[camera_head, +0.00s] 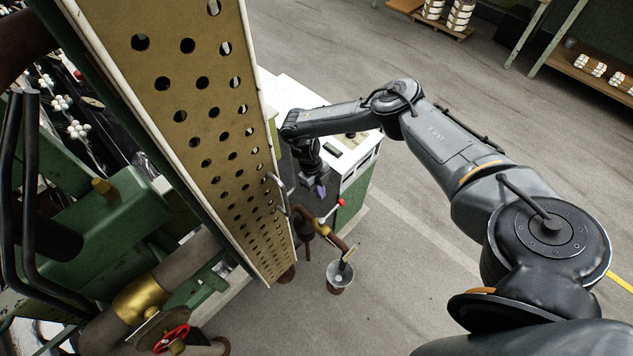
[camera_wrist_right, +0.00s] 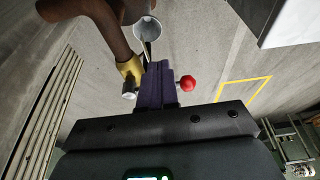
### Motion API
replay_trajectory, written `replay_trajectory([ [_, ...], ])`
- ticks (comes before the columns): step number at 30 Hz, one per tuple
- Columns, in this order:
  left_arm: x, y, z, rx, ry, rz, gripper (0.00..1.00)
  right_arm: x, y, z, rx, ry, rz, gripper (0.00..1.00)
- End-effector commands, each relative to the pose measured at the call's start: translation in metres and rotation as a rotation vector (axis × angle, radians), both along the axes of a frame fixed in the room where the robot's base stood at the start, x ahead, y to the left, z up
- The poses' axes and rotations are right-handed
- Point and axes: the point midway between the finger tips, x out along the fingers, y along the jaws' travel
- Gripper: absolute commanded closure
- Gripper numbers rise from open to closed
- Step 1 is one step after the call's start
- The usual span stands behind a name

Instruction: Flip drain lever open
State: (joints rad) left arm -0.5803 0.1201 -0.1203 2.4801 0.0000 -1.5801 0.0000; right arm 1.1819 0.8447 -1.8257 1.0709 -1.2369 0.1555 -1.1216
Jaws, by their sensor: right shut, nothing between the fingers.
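The drain lever (camera_head: 332,210) is a thin rod with a red ball knob (camera_head: 341,202), beside a rusty drain pipe (camera_head: 307,224) with a brass fitting (camera_head: 325,229). In the right wrist view the red knob (camera_wrist_right: 187,83) shows just right of my fingers, and the brass valve (camera_wrist_right: 130,69) shows to their left. My right gripper (camera_head: 321,191) points down, above and left of the knob in the head view. Its purple fingers (camera_wrist_right: 158,85) are shut and empty, and they hide the middle of the lever. I cannot tell whether they touch it. My left gripper is out of view.
A metal cup (camera_head: 340,274) stands under the pipe outlet. A tall perforated panel (camera_head: 205,110) stands left of my right arm. A green and white cabinet (camera_head: 357,185) is behind the gripper. Open floor (camera_head: 430,290) lies to the right.

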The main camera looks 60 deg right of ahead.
Motion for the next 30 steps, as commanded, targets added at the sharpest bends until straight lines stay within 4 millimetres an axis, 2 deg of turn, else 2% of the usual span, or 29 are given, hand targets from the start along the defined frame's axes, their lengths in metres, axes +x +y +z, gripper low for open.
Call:
replay_trajectory([
  [6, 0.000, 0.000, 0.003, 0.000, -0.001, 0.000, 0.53, -0.025, 0.005, -0.006, 0.001, 0.002, 0.002, 1.00],
  [12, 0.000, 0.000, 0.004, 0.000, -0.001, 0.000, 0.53, -0.037, 0.008, -0.009, 0.000, 0.001, 0.001, 1.00],
  [30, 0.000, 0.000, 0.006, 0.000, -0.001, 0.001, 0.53, -0.042, 0.004, -0.009, -0.001, 0.002, -0.024, 1.00],
])
